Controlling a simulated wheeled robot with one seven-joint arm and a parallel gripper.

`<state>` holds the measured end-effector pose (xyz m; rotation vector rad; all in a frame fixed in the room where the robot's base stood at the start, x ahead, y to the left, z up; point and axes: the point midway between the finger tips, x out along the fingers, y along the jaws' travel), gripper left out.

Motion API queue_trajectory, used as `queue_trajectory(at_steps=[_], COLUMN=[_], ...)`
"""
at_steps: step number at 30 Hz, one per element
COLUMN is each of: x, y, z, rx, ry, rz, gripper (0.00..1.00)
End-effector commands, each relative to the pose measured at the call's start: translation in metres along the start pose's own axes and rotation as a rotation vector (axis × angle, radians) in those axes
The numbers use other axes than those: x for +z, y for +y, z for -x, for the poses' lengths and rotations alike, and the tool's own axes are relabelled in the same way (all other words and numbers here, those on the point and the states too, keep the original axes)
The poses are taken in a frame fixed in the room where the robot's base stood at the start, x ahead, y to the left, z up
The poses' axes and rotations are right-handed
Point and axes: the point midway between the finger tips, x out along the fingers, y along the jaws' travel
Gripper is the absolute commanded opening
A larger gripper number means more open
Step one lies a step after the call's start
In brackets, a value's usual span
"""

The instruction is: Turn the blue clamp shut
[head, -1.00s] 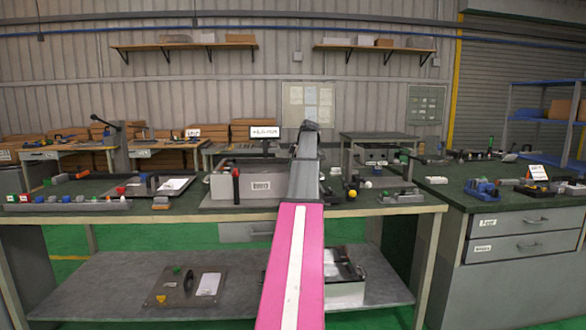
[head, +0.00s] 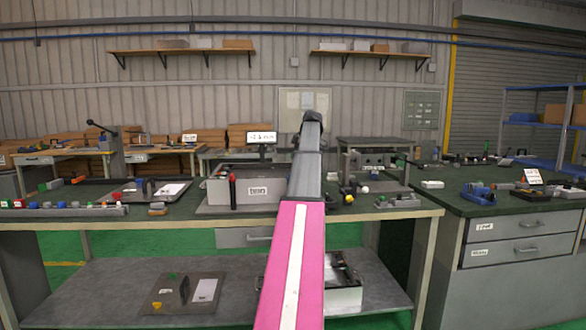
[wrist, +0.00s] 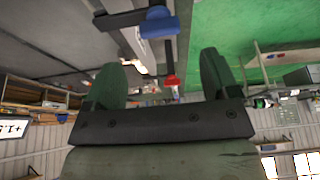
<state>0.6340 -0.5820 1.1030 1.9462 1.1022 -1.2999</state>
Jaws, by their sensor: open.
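In the wrist view, a blue part (wrist: 158,24) sits on a dark bar at the top, beyond my fingertips. A dark rod runs from it to a small red piece (wrist: 172,80) that shows between the fingers. The blue part may be the blue clamp; I cannot tell its turn. My gripper (wrist: 163,72) is open, with two green fingers apart and nothing held; it touches nothing that I can make out. In the head view my arm hides part of the bench, and the fingers cannot be made out.
The green-topped bench (head: 395,212) carries a grey box (head: 215,190), small coloured parts on the left and small fixtures on the right. A lower shelf (head: 120,290) holds a plate and a tray. Blue parts (head: 478,190) lie on the right bench.

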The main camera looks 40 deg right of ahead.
Motion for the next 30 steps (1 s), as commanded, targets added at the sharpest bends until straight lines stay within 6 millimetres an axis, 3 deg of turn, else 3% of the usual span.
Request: queue_trajectory(at_steps=[3,7,23,26,29,30], x=[0.000,0.000,0.000,0.000,-0.002,-0.002], y=[0.002,0.001,0.001,-0.001,-0.011,-0.018], z=[0.022,0.035,0.038,0.034,0.012,-0.003], rx=[0.005,0.010,0.011,0.009,-0.002,-0.010], ry=[0.000,-0.001,-0.001,-0.002,-0.009,-0.015], rz=[0.001,0.001,0.000,-0.003,-0.027,-0.046], gripper=[0.81,0.81,0.81,0.81,0.81,0.81])
